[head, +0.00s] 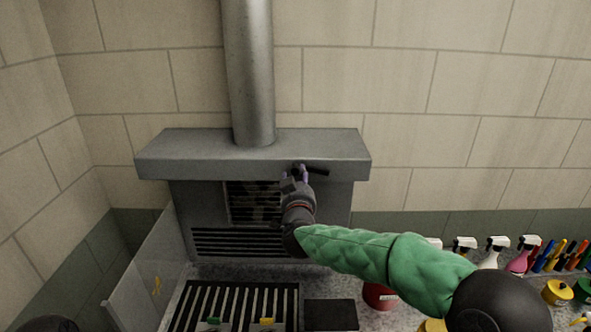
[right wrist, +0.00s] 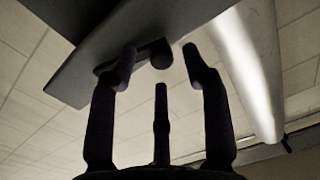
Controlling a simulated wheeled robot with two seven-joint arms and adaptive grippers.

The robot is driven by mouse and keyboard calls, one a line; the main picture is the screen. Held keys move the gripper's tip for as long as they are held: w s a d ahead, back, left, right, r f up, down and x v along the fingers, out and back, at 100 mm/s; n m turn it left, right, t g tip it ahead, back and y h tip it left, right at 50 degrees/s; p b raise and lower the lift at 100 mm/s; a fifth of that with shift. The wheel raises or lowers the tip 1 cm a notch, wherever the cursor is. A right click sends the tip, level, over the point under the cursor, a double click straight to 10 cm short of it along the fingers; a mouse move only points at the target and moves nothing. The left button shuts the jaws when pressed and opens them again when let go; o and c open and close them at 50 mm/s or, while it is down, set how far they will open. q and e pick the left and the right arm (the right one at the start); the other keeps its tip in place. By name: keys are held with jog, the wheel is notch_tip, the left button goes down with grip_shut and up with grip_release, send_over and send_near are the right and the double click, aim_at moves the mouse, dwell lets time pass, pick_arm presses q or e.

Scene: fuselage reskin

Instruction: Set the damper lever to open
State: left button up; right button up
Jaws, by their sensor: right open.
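The damper lever (head: 318,171) is a short dark bar on the front face of the grey hood (head: 200,160), right of the flue pipe. It lies nearly level, its right end tilted slightly down. My right gripper (head: 297,172) is open at the lever's left part, fingers pointing up at the hood. In the right wrist view the lever's dark rounded end (right wrist: 160,56) shows between the spread fingertips of the gripper (right wrist: 160,72). I cannot tell whether a finger touches it. My left gripper is not in view.
The flue pipe (head: 249,75) rises from the hood. Below are a slatted vent (head: 235,243) and a grill grate (head: 235,305), with a clear side panel (head: 148,265) at left. Spray bottles (head: 497,252), markers and a red container (head: 379,296) stand on the counter at right.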

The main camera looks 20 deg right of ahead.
aim_at(296, 172)
jog(key=x, duration=0.3)
jog(key=shift+r, duration=0.2)
jog(key=shift+w+d+f, duration=0.15)
jog(key=shift+w, duration=0.4)
jog(key=shift+s, duration=0.1)
grip_shut()
